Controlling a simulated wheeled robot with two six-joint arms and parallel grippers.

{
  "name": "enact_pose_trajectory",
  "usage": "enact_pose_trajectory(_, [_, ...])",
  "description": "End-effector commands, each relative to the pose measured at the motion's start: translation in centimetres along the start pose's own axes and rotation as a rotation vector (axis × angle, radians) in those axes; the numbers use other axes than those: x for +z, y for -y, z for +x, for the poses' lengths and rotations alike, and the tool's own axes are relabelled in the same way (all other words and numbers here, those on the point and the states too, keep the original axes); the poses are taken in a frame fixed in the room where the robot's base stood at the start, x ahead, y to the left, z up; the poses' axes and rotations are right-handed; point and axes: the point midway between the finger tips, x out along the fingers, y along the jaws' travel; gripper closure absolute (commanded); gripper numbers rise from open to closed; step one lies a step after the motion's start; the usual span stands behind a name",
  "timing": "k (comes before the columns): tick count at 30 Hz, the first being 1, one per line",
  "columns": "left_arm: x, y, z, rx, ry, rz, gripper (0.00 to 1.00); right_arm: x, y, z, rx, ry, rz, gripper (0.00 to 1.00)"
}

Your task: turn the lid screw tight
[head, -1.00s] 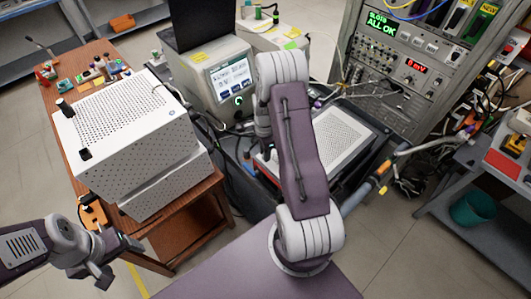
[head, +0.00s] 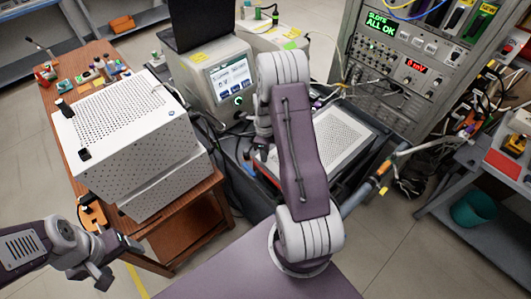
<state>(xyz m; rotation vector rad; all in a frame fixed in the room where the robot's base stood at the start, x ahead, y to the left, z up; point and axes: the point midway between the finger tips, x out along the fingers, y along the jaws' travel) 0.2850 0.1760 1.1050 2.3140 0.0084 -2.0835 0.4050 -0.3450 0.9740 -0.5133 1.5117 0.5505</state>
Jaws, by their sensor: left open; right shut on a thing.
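A dark case with a white perforated lid (head: 347,139) lies low in the middle, largely behind my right arm. My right gripper (head: 261,155) points down at the left side of this lid, partly hidden by its own arm. It is shut on the lid screw, which is too small and covered to make out, so I cannot tell how far in it sits. My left gripper (head: 117,262) is open and empty at the lower left, in front of the wooden table and away from the lid.
A large white perforated box (head: 160,165) with two black knobs stands on the wooden table (head: 185,203) at left. A beige instrument with a screen (head: 232,78) stands behind the case. An instrument rack (head: 400,60) with cables is at right. The floor (head: 390,260) at lower right is clear.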

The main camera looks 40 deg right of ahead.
Motion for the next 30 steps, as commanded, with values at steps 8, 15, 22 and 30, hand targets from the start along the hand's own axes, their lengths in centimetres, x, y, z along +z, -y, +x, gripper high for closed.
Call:
enact_pose_trajectory(8, [0.00, 0.00, 0.01, 0.000, 0.000, 0.000, 0.29, 0.09, -0.10, 0.03, 0.002, 0.001, 0.020, 1.00])
enact_pose_trajectory(15, [0.00, 0.00, 0.00, 0.000, 0.000, 0.000, 0.29, 0.13, -0.04, 0.00, 0.000, 0.002, 0.019, 1.00])
enact_pose_trajectory(22, [0.00, 0.00, 0.00, 0.000, 0.000, 0.000, 0.29, 0.09, 0.03, -0.03, -0.002, 0.002, 0.019, 0.56])
enact_pose_trajectory(30, [0.03, 0.01, 0.32, 0.000, 0.000, 0.000, 0.29, 0.13, 0.15, -0.87, -0.005, 0.003, 0.019, 0.56])
